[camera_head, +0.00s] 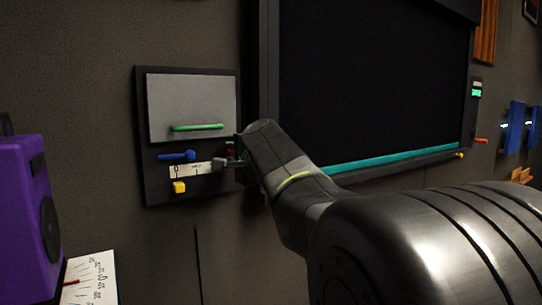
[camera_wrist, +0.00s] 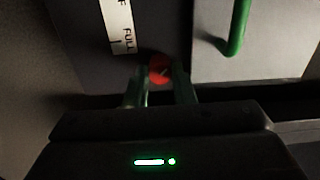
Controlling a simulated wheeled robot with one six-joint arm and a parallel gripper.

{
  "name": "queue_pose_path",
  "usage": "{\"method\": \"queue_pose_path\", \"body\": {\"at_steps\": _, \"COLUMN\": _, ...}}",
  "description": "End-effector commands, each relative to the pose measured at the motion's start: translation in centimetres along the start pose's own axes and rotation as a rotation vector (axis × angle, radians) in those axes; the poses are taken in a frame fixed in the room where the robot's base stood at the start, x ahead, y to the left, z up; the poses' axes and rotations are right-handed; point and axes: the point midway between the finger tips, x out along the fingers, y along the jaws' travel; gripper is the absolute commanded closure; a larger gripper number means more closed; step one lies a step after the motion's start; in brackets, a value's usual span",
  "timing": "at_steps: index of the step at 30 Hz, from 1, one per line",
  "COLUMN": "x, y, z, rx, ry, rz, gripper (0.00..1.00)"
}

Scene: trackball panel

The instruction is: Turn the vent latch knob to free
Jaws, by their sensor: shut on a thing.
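A small red knob (camera_wrist: 160,69) sits on the dark wall panel (camera_head: 155,195). In the wrist view it lies between the fingertips of my gripper (camera_wrist: 160,82), which is shut on it. No readable label names it as the vent latch knob. My gripper covers part of the panel's right edge there. The knob's pointer and any position marks are too small or dark to read.
A grey door (camera_head: 190,100) with a green bar handle (camera_head: 197,127) is above. A blue lever (camera_head: 177,156), a white scale strip (camera_head: 185,171) ending in "FULL" and a yellow knob (camera_head: 179,187) are left of my gripper. A purple box (camera_head: 25,200) stands at far left.

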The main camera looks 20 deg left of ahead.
Motion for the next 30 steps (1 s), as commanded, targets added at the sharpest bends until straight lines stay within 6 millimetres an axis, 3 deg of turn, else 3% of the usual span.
{"method": "queue_pose_path", "body": {"at_steps": 11, "x": 0.00, "y": 0.10, "z": 0.02, "rx": -0.004, "ry": -0.001, "rz": 0.002, "gripper": 1.00}}
{"method": "queue_pose_path", "body": {"at_steps": 12, "x": 0.00, "y": 0.10, "z": 0.02, "rx": -0.004, "ry": -0.001, "rz": 0.002, "gripper": 0.71}}
{"method": "queue_pose_path", "body": {"at_steps": 15, "x": 0.00, "y": 0.08, "z": 0.02, "rx": -0.004, "ry": -0.001, "rz": 0.002, "gripper": 0.55}}
{"method": "queue_pose_path", "body": {"at_steps": 30, "x": -0.28, "y": 0.06, "z": -0.14, "rx": -0.004, "ry": 0.001, "rz": 0.000, "gripper": 0.55}}
